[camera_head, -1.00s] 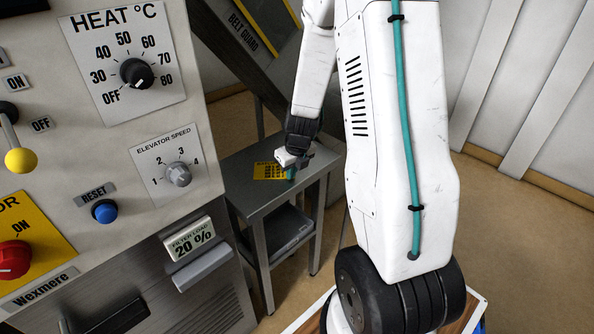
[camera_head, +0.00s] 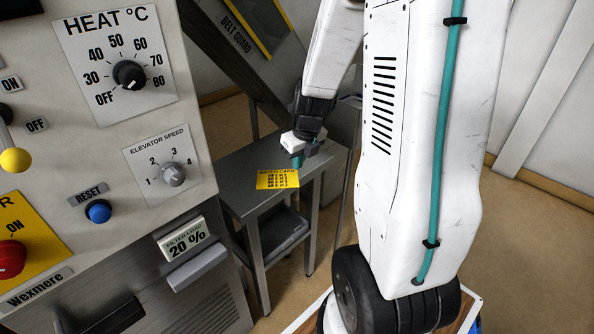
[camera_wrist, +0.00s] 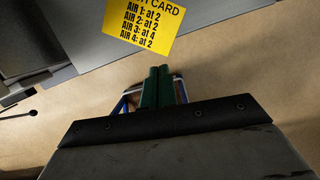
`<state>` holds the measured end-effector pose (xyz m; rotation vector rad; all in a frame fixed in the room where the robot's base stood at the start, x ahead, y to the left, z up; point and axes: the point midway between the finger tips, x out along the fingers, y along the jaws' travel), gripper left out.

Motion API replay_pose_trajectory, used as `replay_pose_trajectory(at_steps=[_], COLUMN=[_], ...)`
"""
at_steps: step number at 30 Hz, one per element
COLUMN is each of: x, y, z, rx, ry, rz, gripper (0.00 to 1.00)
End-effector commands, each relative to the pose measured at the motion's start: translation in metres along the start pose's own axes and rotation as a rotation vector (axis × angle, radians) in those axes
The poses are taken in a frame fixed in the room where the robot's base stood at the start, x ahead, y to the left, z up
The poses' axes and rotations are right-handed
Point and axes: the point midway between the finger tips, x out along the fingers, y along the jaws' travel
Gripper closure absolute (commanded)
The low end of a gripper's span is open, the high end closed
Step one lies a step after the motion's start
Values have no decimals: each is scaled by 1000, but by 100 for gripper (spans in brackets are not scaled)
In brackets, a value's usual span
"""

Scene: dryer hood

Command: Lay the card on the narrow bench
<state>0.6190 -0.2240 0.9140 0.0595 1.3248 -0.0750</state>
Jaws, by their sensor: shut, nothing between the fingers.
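The yellow card (camera_head: 277,179) with black print lies on the narrow grey bench (camera_head: 240,185). It lies printed side up near the bench's front right edge. In the wrist view the lower part of the card (camera_wrist: 146,24) appears to reach past the bench edge (camera_wrist: 85,57). My gripper (camera_head: 298,161) is just beyond and above the card's right end in the head view, pointing down. Its green fingers (camera_wrist: 158,84) are together and empty, apart from the card in the wrist view.
The dryer panel (camera_head: 90,150) with knobs and switches stands at the left, close to the bench. A lower shelf (camera_head: 283,232) shows under the bench top. A slanted belt guard (camera_head: 235,60) rises behind. Open floor (camera_head: 510,220) lies at the right.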

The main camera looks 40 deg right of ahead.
Motion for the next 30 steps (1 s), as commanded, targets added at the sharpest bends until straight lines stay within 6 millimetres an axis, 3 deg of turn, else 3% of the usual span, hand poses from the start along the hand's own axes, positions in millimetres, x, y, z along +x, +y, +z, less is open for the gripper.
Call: replay_pose_trajectory(at_steps=[6,16,20,23,30], x=[-17,-19,-29,-49,-124], y=[-1,-2,7,28,102], z=[0,0,0,-1,-32], rx=[1,0,-100,-331,-1279], ry=[0,0,-2,-1,0], rz=[-1,-1,4,18,70], gripper=[100,100,100,100,100])
